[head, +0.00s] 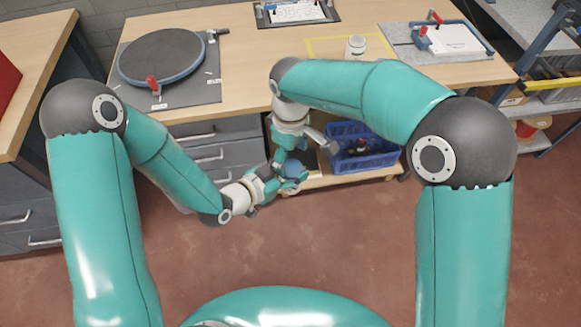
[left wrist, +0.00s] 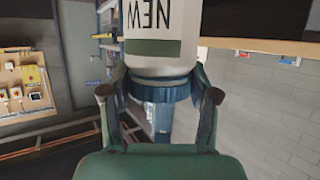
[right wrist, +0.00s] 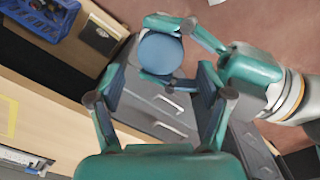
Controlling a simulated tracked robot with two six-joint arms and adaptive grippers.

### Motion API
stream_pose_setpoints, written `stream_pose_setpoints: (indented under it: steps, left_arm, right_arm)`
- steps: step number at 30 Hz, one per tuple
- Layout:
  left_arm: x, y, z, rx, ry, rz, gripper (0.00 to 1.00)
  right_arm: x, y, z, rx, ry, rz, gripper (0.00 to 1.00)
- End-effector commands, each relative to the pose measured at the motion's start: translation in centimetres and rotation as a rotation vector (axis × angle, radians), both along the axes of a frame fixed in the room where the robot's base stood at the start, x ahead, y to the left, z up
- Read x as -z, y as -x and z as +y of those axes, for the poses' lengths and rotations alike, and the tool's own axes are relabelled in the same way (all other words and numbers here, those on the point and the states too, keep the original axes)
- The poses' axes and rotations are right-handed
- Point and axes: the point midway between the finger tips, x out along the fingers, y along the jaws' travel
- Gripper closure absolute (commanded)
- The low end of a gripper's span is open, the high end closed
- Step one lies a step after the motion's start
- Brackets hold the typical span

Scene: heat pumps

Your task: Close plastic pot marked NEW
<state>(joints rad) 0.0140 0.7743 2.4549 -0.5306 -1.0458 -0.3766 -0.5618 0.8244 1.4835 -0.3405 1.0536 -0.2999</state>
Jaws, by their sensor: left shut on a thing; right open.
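My left gripper (left wrist: 163,95) is shut on the plastic pot (left wrist: 160,60), a white pot whose NEW label is upside down in the left wrist view. A ribbed blue lid (left wrist: 163,90) is at the pot's mouth end; I cannot tell how tightly it sits. The flat blue lid top shows in the right wrist view (right wrist: 160,54) and in the head view (head: 294,170), in front of the bench. My right gripper (right wrist: 157,92) is open and empty, its fingers pointing towards the lid, which lies beyond and between them. The pot's body is mostly hidden there.
A white jar (head: 355,45) stands in a yellow-outlined square on the bench. A blue crate (head: 362,148) is on the low shelf below. A round turntable (head: 161,57) and a board with clamps (head: 440,40) are also on the bench. Grey drawers (head: 215,155) are close behind the grippers.

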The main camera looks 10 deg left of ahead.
Motion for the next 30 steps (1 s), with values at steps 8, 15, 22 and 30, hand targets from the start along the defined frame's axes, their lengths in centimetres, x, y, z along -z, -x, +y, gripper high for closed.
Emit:
stream_pose_setpoints:
  steps: [8,15,22,30]
  left_arm:
    - [-0.1,0.0,0.0,0.0,0.001,-0.002,1.0]
    - [-0.1,0.0,0.0,0.0,0.001,-0.002,1.0]
    - [-0.1,0.0,0.0,0.0,0.001,-0.002,1.0]
    - [-0.1,0.0,0.0,0.0,0.001,-0.002,1.0]
  right_arm:
    - [3.3,0.0,0.0,0.001,0.0,0.001,0.22]
    - [3.9,0.0,0.0,0.0,0.0,0.0,0.22]
    - [3.8,0.0,0.0,0.0,0.0,0.0,0.35]
    - [3.8,0.0,0.0,0.0,-0.001,0.0,0.8]
